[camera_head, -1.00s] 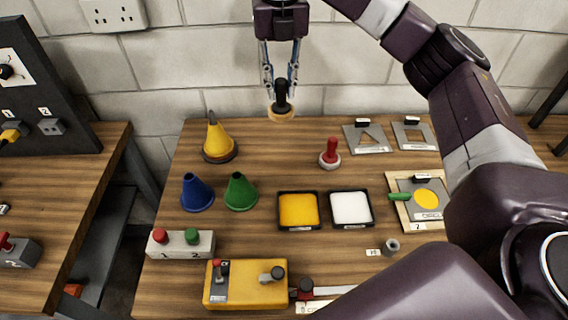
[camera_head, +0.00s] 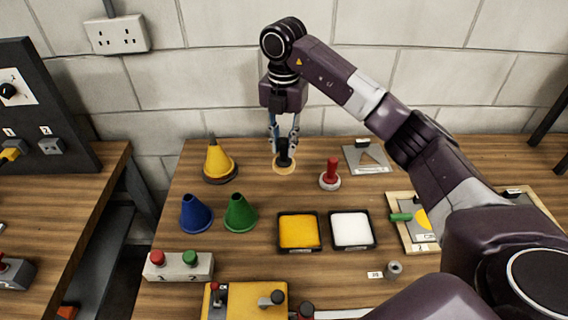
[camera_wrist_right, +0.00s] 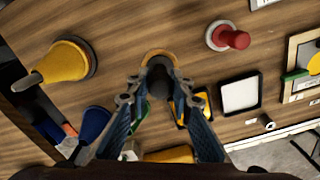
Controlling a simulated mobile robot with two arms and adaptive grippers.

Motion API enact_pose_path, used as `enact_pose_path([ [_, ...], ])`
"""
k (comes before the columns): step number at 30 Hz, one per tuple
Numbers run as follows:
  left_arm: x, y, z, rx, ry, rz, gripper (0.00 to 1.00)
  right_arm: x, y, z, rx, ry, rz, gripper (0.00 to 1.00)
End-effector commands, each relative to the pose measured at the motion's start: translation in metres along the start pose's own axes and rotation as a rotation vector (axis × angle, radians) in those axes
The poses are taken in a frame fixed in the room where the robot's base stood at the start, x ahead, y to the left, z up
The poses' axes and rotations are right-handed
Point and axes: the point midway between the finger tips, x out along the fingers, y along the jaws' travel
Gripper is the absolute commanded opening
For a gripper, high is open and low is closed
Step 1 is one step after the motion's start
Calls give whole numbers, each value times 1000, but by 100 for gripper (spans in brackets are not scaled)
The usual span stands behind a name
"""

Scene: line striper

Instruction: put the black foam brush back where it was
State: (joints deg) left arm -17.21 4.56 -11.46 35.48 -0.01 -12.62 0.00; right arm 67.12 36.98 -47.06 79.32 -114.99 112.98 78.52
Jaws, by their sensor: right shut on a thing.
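The black foam brush (camera_head: 285,159) is upright, with a black handle and a round tan pad at its foot. My right gripper (camera_head: 285,143) points down from above and is shut on the handle. The pad is at or just above the wooden table near its back edge; I cannot tell whether it touches. In the right wrist view, the brush (camera_wrist_right: 159,72) sits between the fingertips of the right gripper (camera_wrist_right: 158,88), with the tan pad beyond. A red-handled brush (camera_head: 331,174) with a white base stands to its right. My left gripper is not in view.
A yellow cone (camera_head: 217,162) stands left of the brush. Blue (camera_head: 195,214) and green (camera_head: 240,214) cones stand nearer. Yellow (camera_head: 299,231) and white (camera_head: 351,230) paint trays lie in front. A grey stencil (camera_head: 367,158) lies at the back right. The wall is close behind.

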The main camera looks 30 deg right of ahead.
Motion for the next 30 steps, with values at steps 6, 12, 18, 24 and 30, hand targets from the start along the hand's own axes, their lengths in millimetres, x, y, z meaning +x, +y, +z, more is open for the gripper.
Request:
enact_pose_path([
  [6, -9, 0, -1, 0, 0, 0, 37, 24, 0, 1, 1, -2, 0, 1],
  [12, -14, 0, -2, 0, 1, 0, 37, 43, -1, 0, 0, 1, -2, 1],
  [18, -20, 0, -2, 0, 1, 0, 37, 68, 0, 0, -1, -1, 0, 1],
  [24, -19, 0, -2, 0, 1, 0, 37, 69, 0, 1, 0, -2, 1, 1],
  [30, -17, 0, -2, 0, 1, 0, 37, 72, 0, 1, 0, -2, 1, 24],
])
